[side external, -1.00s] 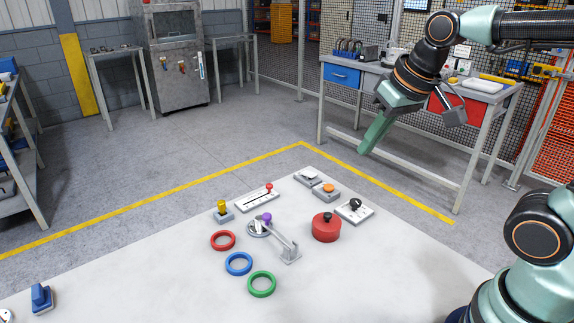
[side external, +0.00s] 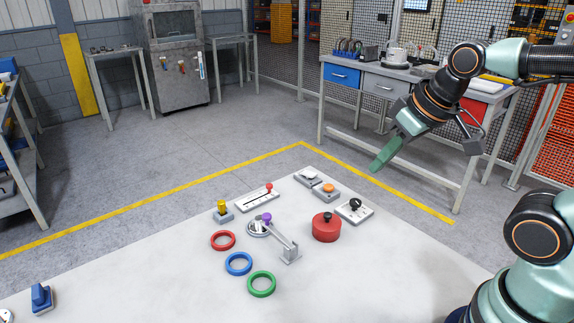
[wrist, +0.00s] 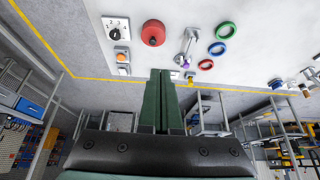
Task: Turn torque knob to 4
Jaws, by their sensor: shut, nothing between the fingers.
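The torque knob (side external: 355,204) is a black knob on a white plate (side external: 363,215) at the right rear edge of the table. The knob is not hidden in either view.
A red cylinder (side external: 327,232) with a black top stands left of the knob. An orange button (side external: 328,188), a white rocker box (side external: 308,177), a red-tipped slider (side external: 262,198), a purple-tipped lever (side external: 285,242) and coloured rings (side external: 238,264) stand nearby.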

